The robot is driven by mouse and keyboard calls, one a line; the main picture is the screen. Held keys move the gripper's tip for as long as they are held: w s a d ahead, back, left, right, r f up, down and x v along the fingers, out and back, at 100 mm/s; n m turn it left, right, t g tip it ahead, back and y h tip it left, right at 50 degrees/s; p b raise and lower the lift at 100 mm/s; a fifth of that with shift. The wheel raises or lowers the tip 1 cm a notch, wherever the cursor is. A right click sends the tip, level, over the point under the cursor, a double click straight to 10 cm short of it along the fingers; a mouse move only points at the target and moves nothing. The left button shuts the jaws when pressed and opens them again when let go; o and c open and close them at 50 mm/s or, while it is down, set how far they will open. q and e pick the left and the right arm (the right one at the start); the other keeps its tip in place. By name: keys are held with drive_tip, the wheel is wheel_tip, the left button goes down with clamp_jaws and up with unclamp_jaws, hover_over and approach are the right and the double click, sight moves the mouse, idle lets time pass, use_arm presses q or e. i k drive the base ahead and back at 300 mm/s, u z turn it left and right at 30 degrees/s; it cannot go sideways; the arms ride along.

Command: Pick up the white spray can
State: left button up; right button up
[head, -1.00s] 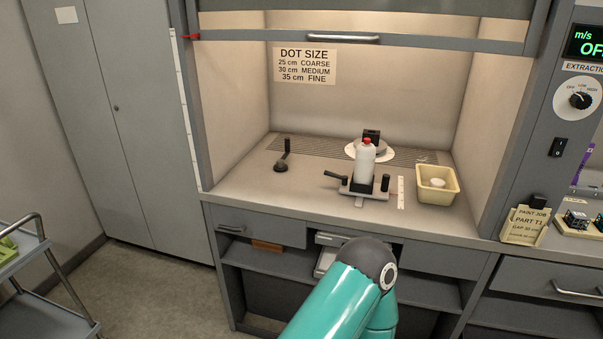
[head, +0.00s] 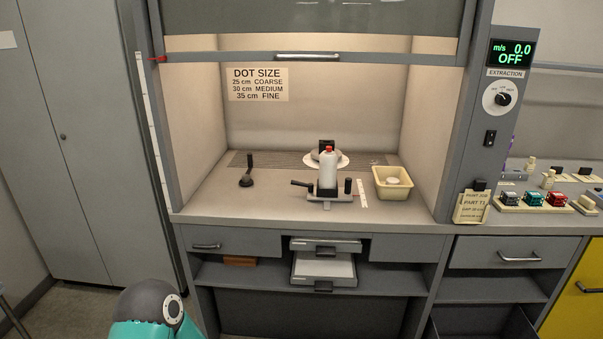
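The white spray can (head: 328,170) has a red top and stands upright on a dark holder (head: 334,195) with a black side handle, inside the fume hood. A round white plate (head: 342,163) with a dark block is behind it. Part of my teal arm shows at the bottom left, well short of the hood and the can. Neither of my grippers is in view.
The hood's sash (head: 310,58) is raised, leaving a front opening. A cream tray (head: 393,196) stands right of the can, and a black stand (head: 247,177) left of it. Drawers (head: 326,246) sit below the counter. Small coloured items stand on the right bench (head: 530,218).

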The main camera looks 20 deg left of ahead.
sight(328, 161)
drive_tip(key=u, duration=0.45)
drive_tip(key=i, duration=1.15)
drive_tip(key=z, duration=0.2)
